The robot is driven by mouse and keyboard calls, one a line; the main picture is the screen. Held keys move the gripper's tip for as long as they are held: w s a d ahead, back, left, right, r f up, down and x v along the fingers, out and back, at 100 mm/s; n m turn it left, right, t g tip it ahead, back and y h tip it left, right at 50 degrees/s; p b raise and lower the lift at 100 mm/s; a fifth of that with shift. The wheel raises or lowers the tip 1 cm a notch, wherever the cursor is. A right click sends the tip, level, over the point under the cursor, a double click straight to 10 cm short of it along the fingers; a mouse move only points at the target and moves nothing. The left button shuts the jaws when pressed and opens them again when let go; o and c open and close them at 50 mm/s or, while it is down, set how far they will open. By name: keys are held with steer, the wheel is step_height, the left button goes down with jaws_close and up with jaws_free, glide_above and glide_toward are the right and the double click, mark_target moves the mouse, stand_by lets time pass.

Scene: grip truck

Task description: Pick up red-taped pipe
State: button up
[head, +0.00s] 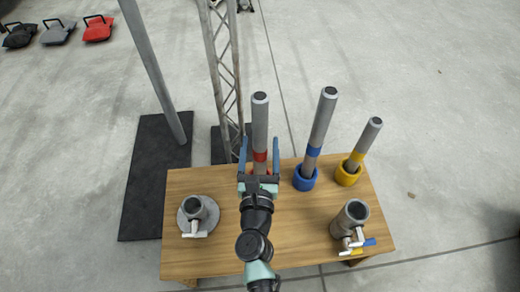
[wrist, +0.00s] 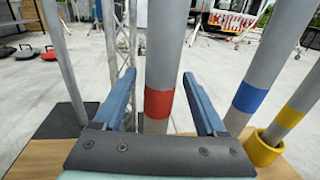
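The red-taped pipe (head: 260,125) stands upright near the back of the wooden table, a grey tube with a red band low on it. A sliver of red shows at its base, mostly hidden by my gripper. My gripper (head: 259,152) is open, with one blue finger on each side of the pipe near the red band. In the wrist view the pipe (wrist: 163,50) rises between the fingertips (wrist: 162,88), with visible gaps on both sides. I cannot tell exactly how deep the pipe sits between the fingers.
A blue-taped pipe (head: 321,120) in a blue cup and a yellow-taped pipe (head: 367,139) in a yellow cup stand close on the right. Short grey sockets stand at the table's front left (head: 195,208) and right (head: 350,220). A lattice truss (head: 222,70) and a pole rise behind.

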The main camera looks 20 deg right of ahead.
jaws_close()
steer(key=shift+r, duration=0.15)
